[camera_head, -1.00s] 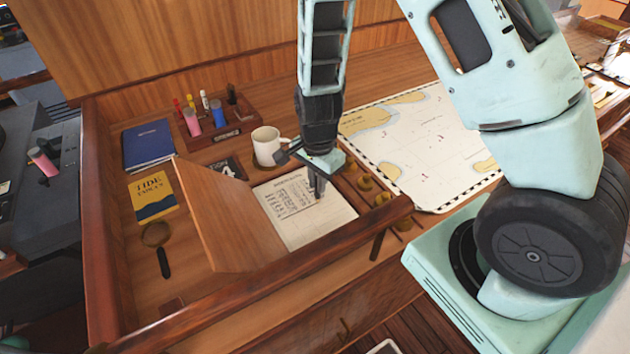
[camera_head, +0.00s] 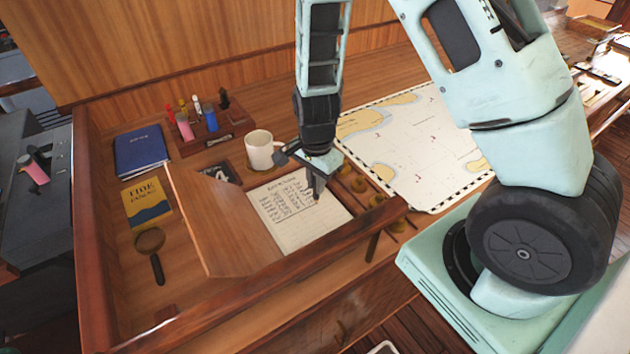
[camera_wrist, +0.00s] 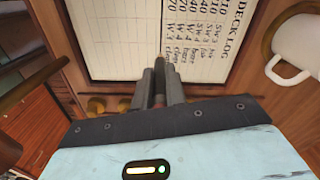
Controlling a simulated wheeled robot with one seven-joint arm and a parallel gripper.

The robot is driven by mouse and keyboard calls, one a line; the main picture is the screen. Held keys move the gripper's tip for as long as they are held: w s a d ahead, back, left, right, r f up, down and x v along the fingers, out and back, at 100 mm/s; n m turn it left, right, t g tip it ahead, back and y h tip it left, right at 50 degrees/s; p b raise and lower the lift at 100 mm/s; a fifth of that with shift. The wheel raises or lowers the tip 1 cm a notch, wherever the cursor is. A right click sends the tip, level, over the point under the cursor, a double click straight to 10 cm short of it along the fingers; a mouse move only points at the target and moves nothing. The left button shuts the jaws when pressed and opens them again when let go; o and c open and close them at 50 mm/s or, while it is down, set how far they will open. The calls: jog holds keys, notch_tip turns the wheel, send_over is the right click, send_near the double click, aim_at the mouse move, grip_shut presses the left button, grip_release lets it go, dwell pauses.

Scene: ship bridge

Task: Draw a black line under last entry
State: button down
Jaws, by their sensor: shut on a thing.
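The deck log (camera_head: 300,240) lies open on the desk, with handwritten rows on its upper part and blank ruled lines below. My gripper (camera_head: 318,190) points down over the right side of the page, by the ends of the written rows. In the wrist view the log (camera_wrist: 115,48) shows its "DECK LOG" heading at the right, and my gripper (camera_wrist: 160,80) reaches over the page edge near the last entries.
A white mug (camera_head: 260,150) stands behind the log. A tilted wooden panel (camera_head: 215,225) is at its left and brass knobs (camera_head: 358,184) at its right. A holder (camera_head: 215,138) with several markers stands farther back. A chart (camera_head: 425,145) lies right.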

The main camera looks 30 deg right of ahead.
jog(key=shift+d, duration=0.5)
jog(key=shift+d, duration=0.55)
jog(key=shift+d, duration=0.2)
jog(key=shift+d, duration=0.35)
jog(key=shift+r, duration=0.1)
dwell(0.4)
jog(key=shift+r+p, duration=2.6)
jog(key=shift+r, duration=0.3)
